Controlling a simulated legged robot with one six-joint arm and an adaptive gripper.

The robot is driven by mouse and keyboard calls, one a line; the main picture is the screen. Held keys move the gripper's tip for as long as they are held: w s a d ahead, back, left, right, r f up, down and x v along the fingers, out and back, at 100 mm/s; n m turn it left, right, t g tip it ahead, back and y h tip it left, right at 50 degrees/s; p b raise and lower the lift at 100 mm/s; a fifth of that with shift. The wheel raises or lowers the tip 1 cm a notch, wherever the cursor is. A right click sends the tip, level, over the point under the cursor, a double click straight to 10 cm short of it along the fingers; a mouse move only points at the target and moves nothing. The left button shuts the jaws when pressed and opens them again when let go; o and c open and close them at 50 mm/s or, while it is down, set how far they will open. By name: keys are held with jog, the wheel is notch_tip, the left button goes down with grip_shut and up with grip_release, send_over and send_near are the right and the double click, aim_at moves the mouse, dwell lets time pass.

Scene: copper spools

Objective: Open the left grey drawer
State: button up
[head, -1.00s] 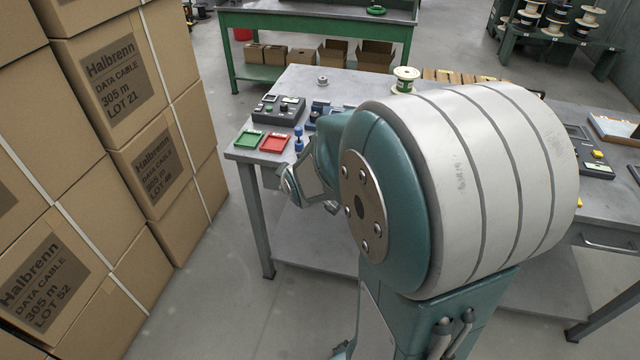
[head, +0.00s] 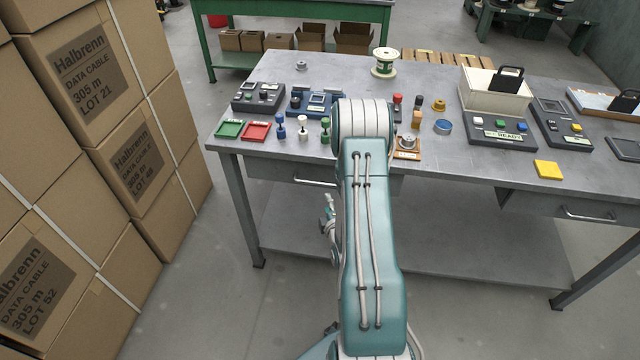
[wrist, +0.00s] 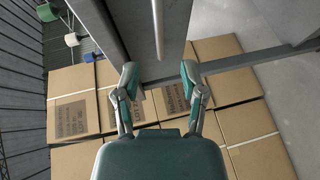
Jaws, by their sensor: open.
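The left grey drawer (head: 277,167) sits under the front edge of the workbench and looks shut. Its bar handle (head: 316,182) runs along the front, its right part hidden by my arm. In the wrist view the handle (wrist: 158,30) shows as a pale bar in front of the grey drawer front. My gripper (wrist: 160,82) is open and empty, its fingers spread to either side of the handle's line, with the handle ahead and apart from them. In the head view my gripper (head: 329,218) is low, in front of the bench, mostly hidden behind my arm.
The workbench (head: 450,165) carries trays, several small spools, devices and a yellow block (head: 547,169). A second drawer (head: 545,206) is at the right. Stacked cardboard boxes (head: 140,160) stand at the left. The floor between boxes and bench is clear.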

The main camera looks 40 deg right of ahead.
aim_at(320, 184)
jog(key=x, duration=1)
jog(key=shift+w+d, duration=0.15)
jog(key=shift+w, duration=0.25)
grip_shut()
